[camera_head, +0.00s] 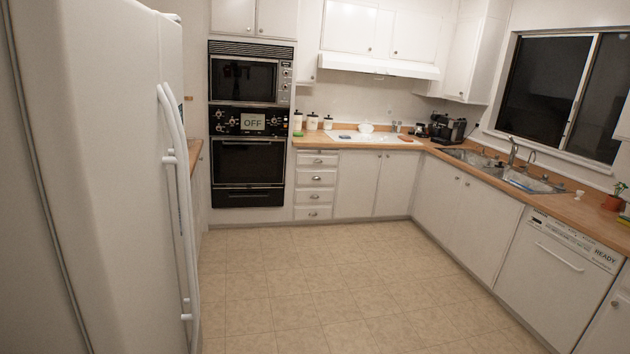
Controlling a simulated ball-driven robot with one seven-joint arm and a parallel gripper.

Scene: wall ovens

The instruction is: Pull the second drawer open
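A stack of several white drawers with metal cup handles stands at the back, right of the wall ovens and under the wooden counter. The top drawer (317,159) and the second drawer (316,178) are both shut, as are the ones below. The second drawer's handle (316,178) is small at this distance, in the middle of its front. The drawers are across the room from the camera. My gripper does not show in this view.
A white fridge (100,150) with long handles fills the left side close by. Wall ovens (248,165) stand at the back left. White cabinets, a sink (520,182) and a dishwasher (560,265) run along the right. The tiled floor (310,280) between is clear.

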